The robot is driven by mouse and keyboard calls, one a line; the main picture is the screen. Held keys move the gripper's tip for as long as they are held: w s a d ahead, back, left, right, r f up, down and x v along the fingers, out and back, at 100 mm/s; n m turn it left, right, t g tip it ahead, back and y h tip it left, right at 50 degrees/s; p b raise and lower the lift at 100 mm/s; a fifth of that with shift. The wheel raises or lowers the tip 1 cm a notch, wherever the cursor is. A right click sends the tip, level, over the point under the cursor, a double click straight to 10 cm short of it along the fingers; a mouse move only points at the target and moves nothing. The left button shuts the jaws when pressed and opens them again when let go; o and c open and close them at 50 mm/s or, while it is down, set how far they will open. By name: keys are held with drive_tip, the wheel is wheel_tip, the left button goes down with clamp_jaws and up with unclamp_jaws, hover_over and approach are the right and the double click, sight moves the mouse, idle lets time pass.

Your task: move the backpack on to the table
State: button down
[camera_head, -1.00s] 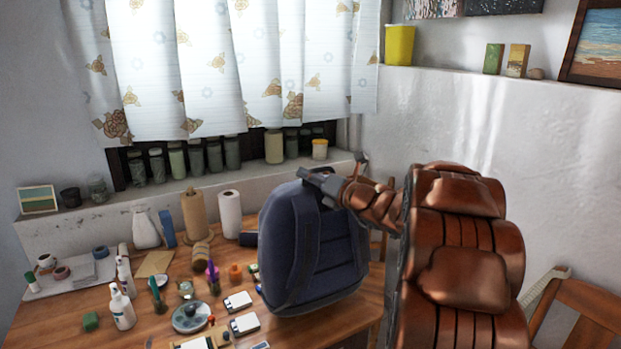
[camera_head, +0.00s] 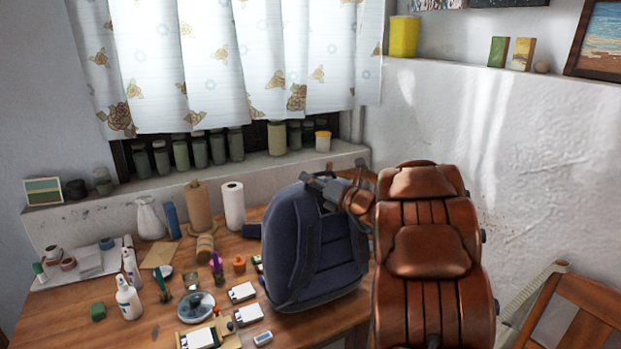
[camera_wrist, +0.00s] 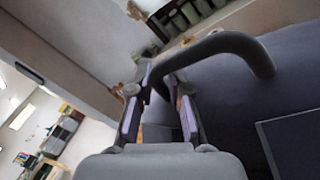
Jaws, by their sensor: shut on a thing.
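The dark blue backpack (camera_head: 312,245) is upright at the right end of the wooden table (camera_head: 75,318). I cannot tell whether its bottom rests on the tabletop or hangs just above it. My gripper (camera_head: 318,184) is at the top of the backpack, shut on its top handle. In the wrist view, the dark handle loop (camera_wrist: 225,42) of the backpack runs between the fingers of my gripper (camera_wrist: 160,88). My arm hides part of the backpack's right side and the table's right end.
Spray bottles (camera_head: 128,298), a paper roll (camera_head: 233,205), a round dish (camera_head: 196,307) and small boxes (camera_head: 249,314) crowd the table left of the backpack. Jars (camera_head: 220,148) line the windowsill behind. A wooden chair (camera_head: 565,315) stands at the lower right.

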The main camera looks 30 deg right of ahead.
drive_tip(key=c, duration=1.1)
unclamp_jaws()
drive_tip(key=shift+f, duration=0.15)
drive_tip(key=r+b+v, duration=0.1)
drive_tip(key=b+v, duration=0.1)
drive_tip(key=v, duration=1)
drive_tip(key=shift+f+b, duration=0.35)
drive_tip(key=shift+f, duration=0.1)
